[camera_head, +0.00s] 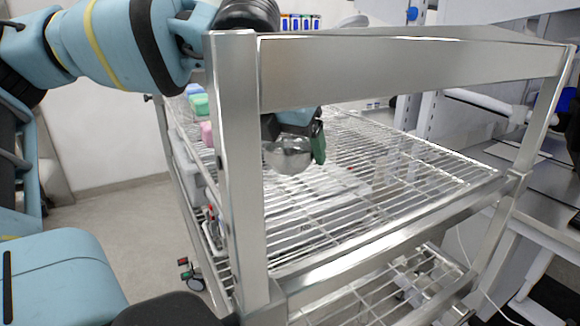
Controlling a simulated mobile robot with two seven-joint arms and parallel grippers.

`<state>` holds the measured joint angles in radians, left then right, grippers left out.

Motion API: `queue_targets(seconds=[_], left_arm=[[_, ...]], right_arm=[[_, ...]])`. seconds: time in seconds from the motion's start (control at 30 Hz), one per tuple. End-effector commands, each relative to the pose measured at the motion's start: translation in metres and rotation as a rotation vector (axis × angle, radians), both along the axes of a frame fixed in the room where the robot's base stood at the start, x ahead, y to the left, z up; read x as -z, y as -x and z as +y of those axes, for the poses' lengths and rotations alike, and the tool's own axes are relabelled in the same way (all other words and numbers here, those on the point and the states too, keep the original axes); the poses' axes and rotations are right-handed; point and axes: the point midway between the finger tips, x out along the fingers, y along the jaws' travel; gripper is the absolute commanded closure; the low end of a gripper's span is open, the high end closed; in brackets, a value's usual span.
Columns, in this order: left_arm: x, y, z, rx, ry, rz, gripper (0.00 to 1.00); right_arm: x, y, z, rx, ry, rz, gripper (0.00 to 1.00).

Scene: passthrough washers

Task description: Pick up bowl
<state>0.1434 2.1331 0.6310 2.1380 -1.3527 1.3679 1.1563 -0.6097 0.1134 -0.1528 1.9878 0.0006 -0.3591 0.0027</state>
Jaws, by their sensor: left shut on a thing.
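A shiny metal bowl (289,156) shows in the head view behind the near post of a wire-shelf cart. My left gripper (318,148) reaches over the cart from behind its top rail and is shut on the bowl. Dark green finger pads show at the bowl's right side. The bowl appears above the wire shelf (390,215); whether it touches the shelf I cannot tell. The rail and post hide much of my left wrist. My right gripper is not in view.
The cart's steel post (236,180) and wide top rail (410,72) stand close in front. Coloured items (199,104) line the cart's left side. A lab bench (545,180) is at the right. Open floor (120,215) lies left.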

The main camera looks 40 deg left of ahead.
Motion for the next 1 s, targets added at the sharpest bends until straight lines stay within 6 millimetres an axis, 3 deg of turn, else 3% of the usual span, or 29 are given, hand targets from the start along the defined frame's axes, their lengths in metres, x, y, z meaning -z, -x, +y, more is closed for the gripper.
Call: queue_targets(seconds=[0.3, 0.5, 0.7, 1.0], left_arm=[[-0.08, -0.001, 0.0, -0.002, 0.0, -0.003, 0.44], [-0.114, 0.0, 0.0, -0.001, -0.001, -0.001, 0.44], [-0.128, 0.0, 0.0, 0.001, 0.0, 0.0, 0.44], [-0.13, 0.0, 0.0, 0.001, 0.0, 0.0, 0.44]], right_arm=[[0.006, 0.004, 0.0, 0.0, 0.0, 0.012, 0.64], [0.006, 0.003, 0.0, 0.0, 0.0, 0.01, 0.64], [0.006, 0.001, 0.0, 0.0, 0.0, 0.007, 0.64], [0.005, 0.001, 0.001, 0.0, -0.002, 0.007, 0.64]])
